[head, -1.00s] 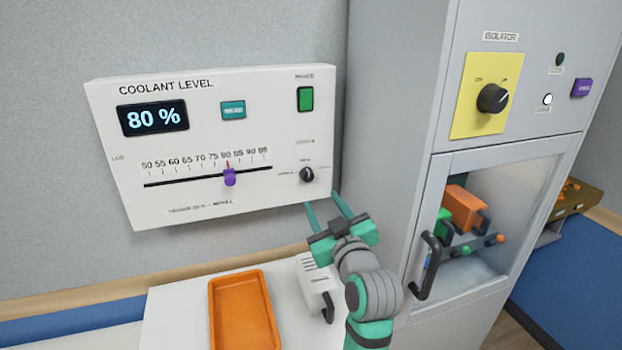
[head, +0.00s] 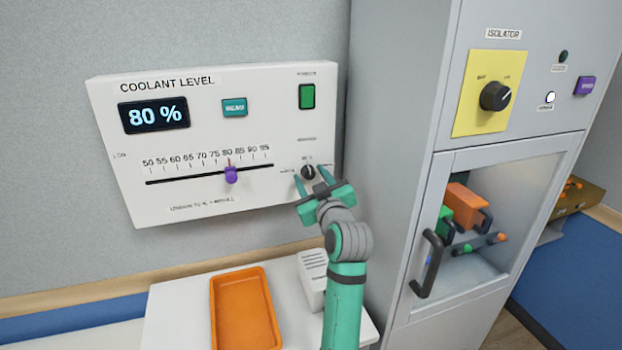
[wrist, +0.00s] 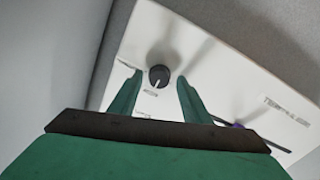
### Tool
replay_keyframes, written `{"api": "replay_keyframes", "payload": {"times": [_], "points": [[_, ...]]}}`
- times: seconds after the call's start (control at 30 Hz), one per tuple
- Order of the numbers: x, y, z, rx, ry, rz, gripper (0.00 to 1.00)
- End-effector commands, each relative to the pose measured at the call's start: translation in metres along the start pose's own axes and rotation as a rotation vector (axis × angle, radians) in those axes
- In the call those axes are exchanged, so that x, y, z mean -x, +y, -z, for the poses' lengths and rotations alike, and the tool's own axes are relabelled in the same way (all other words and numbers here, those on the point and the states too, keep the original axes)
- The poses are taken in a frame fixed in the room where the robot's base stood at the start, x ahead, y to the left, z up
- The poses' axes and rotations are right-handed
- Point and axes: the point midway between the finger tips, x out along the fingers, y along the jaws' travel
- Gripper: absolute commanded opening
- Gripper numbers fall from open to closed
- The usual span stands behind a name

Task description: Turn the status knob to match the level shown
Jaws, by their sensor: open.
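The status knob (head: 308,172) is a small black dial with a white pointer line, low on the right of the white coolant level panel (head: 215,95). It also shows in the wrist view (wrist: 158,76), between and beyond the fingertips. My gripper (head: 311,180) is open, its green fingers either side of the knob in the picture; I cannot tell whether they touch it. In the head view the pointer looks roughly upward. The display (head: 154,115) reads 80 %. The purple slider (head: 231,175) stands near 80 on the scale.
A green switch (head: 307,96) and a teal button (head: 234,107) are on the panel. An orange tray (head: 245,310) and a white box (head: 313,275) are on the table below. A grey cabinet (head: 395,130) with a black isolator knob (head: 495,96) stands close at right.

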Motion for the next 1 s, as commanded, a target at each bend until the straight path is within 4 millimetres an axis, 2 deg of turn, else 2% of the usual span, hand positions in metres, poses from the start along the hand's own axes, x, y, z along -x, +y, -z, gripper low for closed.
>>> {"api": "replay_keyframes", "payload": {"times": [0.23,0.27,0.4,0.43,0.77,1.0], "points": [[-0.0004,0.0009,-0.0004,0.0,-0.001,-0.002,0.43],[-0.0004,0.0009,-0.0004,0.0,-0.001,-0.002,0.39],[-0.0004,0.0005,-0.0004,0.0,-0.001,-0.001,0.05],[-0.0004,0.0005,-0.0004,0.0,-0.001,-0.001,0.02],[-0.0007,-0.0003,0.0001,-0.035,-0.001,0.001,0.02],[-0.0009,-0.0002,0.0004,-0.169,-0.006,0.003,0.02]]}}
